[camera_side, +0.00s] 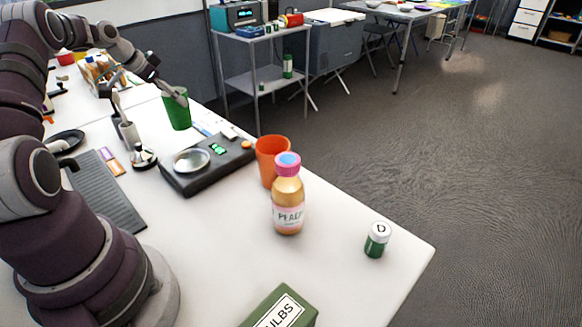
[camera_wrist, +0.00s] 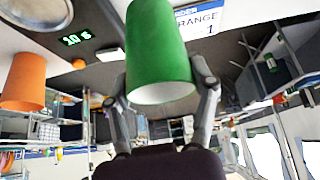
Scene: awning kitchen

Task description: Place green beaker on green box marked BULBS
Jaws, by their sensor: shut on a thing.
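The green beaker (camera_side: 178,110) is near the far edge of the white table in the side view, behind the scale. My gripper (camera_side: 172,94) is at its rim. In the wrist view the green beaker (camera_wrist: 158,50) fills the middle, between the two fingers of my gripper (camera_wrist: 163,95), which are shut on it. Whether its base touches the table is hard to tell. The green box marked BULBS (camera_side: 282,308) sits at the front of the table in the side view, cut off by the bottom edge.
A black scale (camera_side: 208,166) with a metal pan, an orange cup (camera_side: 271,160), a bottle with a pink cap (camera_side: 288,200) and a small jar marked D (camera_side: 377,240) stand between beaker and box. A grey ridged mat (camera_side: 104,190) lies left.

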